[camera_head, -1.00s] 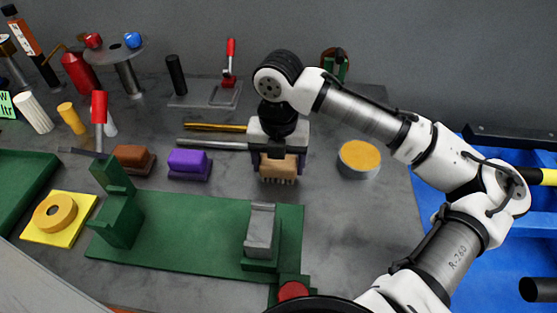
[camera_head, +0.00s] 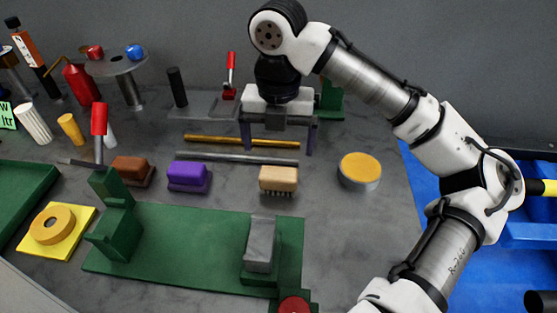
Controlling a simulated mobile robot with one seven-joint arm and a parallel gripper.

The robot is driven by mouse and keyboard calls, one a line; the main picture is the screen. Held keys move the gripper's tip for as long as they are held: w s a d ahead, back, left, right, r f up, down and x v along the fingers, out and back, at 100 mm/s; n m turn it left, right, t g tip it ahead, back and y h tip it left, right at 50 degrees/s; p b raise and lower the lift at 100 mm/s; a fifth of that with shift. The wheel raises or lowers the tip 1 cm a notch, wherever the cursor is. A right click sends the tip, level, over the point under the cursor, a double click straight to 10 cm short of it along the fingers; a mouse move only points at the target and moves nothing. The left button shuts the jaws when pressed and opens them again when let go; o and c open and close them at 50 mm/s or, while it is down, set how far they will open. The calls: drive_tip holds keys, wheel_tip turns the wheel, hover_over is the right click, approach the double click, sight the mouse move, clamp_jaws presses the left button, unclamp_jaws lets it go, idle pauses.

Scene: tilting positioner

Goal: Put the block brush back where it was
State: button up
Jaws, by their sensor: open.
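The block brush (camera_head: 278,180) has a light wooden body with bristles underneath. It stands on the grey table in the head view, to the right of a purple block (camera_head: 188,177) and behind the green fixture. My gripper (camera_head: 279,150) is above and behind the brush, its two dark fingers spread wide and pointing down. Nothing is between the fingers, and they are apart from the brush.
A brass rod (camera_head: 225,141) and a steel rod (camera_head: 235,158) lie behind the brush. A round tin with a yellow top (camera_head: 360,170) stands to its right. A brown block (camera_head: 132,170) is at the left. The green fixture (camera_head: 185,240) fills the front.

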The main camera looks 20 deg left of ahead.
drive_tip(key=shift+r, duration=1.35)
